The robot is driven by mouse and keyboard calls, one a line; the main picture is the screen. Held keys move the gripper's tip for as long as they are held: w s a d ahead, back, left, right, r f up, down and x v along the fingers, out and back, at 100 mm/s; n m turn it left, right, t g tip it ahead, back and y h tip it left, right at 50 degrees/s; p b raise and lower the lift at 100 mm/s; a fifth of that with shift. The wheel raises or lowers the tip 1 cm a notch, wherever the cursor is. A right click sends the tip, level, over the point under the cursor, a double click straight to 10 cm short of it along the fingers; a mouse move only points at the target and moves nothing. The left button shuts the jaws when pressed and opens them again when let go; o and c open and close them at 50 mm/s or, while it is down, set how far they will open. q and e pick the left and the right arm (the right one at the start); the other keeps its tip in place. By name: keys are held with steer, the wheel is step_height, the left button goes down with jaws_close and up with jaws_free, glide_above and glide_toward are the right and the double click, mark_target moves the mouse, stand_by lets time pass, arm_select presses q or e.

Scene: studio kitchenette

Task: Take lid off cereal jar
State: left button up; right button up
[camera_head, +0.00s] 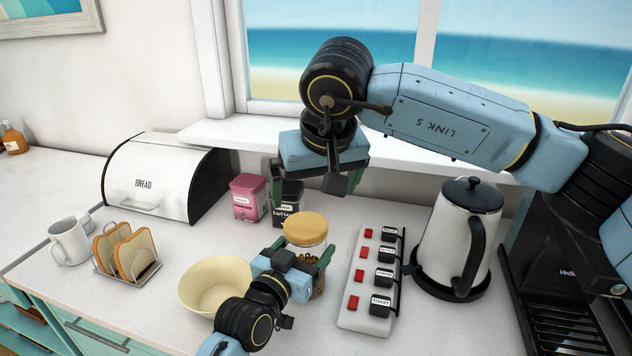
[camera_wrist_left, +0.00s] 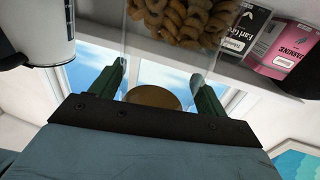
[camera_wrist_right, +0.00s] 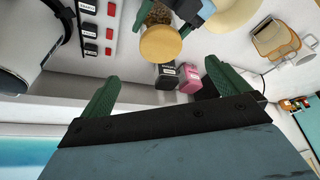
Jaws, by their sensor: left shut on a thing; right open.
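The cereal jar (camera_head: 308,252) is clear glass with brown ring cereal and stands upright on the counter. Its tan round lid (camera_head: 305,228) is on top; it also shows in the left wrist view (camera_wrist_left: 153,97) and the right wrist view (camera_wrist_right: 160,43). My left gripper (camera_head: 296,258) is shut on the jar's glass body, one finger on each side, below the lid. My right gripper (camera_head: 316,190) is open and empty, above and behind the jar, apart from the lid. Part of the jar is hidden behind my left gripper.
A cream bowl (camera_head: 212,284) is close left of the jar. A red-button switch panel (camera_head: 362,290) and a kettle (camera_head: 462,235) stand to its right. A pink tin (camera_head: 248,197) and a black tin (camera_head: 287,198) are behind it. A toast rack (camera_head: 125,262) is farther left.

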mark_target(307, 226)
steer(key=x, duration=1.1)
steer(key=shift+f, duration=0.1)
steer(key=c, duration=1.1)
steer(key=shift+c, duration=0.2)
steer(key=shift+r, duration=1.15)
